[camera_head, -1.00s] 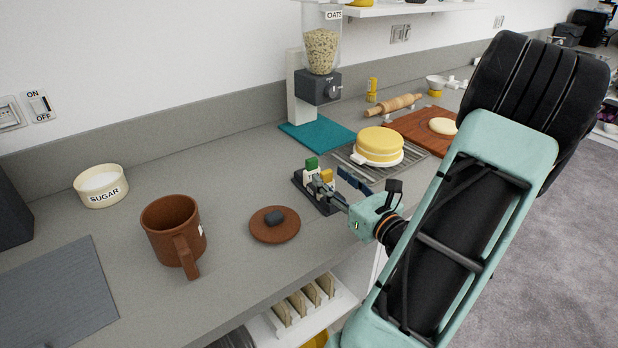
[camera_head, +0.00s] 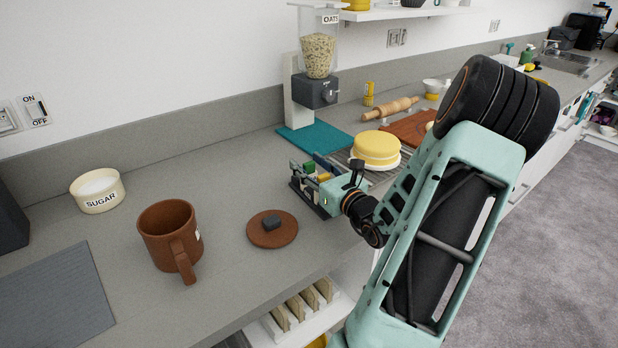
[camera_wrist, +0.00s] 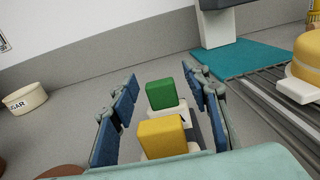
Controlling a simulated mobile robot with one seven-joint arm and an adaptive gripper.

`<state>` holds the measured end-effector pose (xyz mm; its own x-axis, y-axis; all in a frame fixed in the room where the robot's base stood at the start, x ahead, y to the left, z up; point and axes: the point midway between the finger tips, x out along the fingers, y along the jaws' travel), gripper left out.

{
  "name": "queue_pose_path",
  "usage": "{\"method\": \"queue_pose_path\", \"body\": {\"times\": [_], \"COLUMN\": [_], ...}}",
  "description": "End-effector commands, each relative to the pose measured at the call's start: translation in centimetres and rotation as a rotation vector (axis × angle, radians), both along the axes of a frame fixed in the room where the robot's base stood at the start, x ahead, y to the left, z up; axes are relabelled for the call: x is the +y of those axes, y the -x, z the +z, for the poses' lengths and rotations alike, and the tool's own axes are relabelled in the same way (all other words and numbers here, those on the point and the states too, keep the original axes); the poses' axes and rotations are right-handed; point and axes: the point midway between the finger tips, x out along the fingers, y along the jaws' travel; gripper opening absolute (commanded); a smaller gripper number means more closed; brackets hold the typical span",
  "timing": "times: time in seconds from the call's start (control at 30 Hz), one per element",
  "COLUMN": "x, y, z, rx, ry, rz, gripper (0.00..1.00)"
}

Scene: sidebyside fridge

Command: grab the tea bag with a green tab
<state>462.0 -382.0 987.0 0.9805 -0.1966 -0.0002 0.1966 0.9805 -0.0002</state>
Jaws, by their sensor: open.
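The tea bag with a green tab (camera_wrist: 160,94) stands in a dark holder (camera_head: 311,203) on the counter. Its green tab also shows in the head view (camera_head: 309,168). A tea bag with a yellow tab (camera_wrist: 163,138) stands in front of it, nearer to the wrist camera. My gripper (camera_wrist: 165,88) is open, with one blue-padded finger on each side of the green tab and a gap to both. In the head view my gripper (camera_head: 311,168) is low over the holder, and its hand hides part of the holder.
A yellow cake (camera_head: 376,148) on a wire rack is right of the holder. A brown coaster (camera_head: 272,233), a brown mug (camera_head: 168,235) and a sugar bowl (camera_head: 98,190) stand to the left. The oats dispenser (camera_head: 316,88) with its teal mat (camera_head: 316,138) is behind.

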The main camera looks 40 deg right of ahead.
Motion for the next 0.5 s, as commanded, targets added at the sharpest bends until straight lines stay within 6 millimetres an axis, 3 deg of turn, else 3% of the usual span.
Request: {"method": "queue_pose_path", "body": {"times": [0.1, 0.37, 0.5], "x": [0.01, 0.01, 0.01], "y": [0.03, 0.05, 0.06], "z": [0.01, 0.01, 0.02], "rx": [0.000, 0.000, 0.000], "ry": [0.000, 0.000, 0.000], "rz": [0.000, 0.000, 0.000], "gripper": [0.41, 0.13, 0.12]}}
